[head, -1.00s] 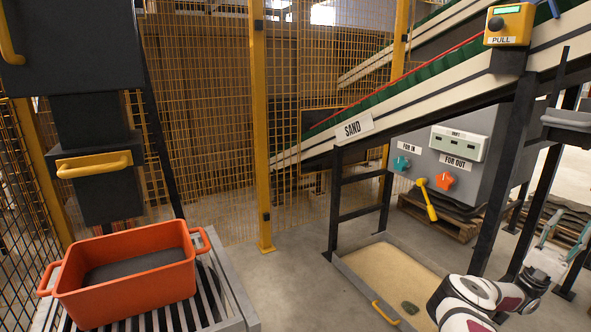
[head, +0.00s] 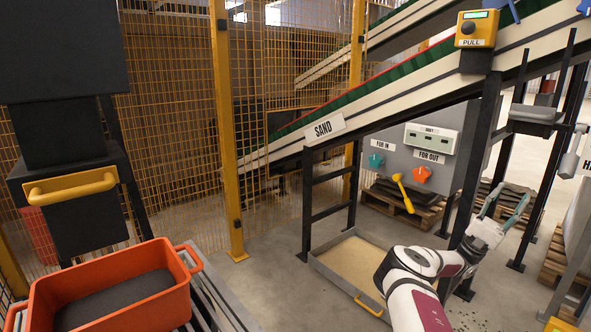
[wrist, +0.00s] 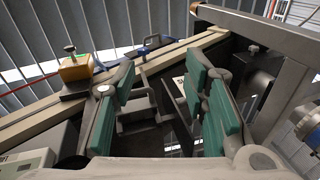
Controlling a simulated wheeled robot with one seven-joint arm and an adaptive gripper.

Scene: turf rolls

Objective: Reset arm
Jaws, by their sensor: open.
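My arm reaches in from the lower right of the head view. My gripper (head: 503,211) is at its end, right of the sand tray and in front of a black frame post. In the wrist view the two green-padded fingers of my gripper (wrist: 172,110) stand apart with nothing held between them. Beyond them are the conveyor's dark frame and pale side rail.
An orange tub (head: 112,290) with dark contents sits on a slatted stand at lower left. A sand tray (head: 325,262) lies on the floor beside my arm. The sloping conveyor (head: 400,95) carries a yellow pull box (head: 478,29). Black posts stand close to my gripper.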

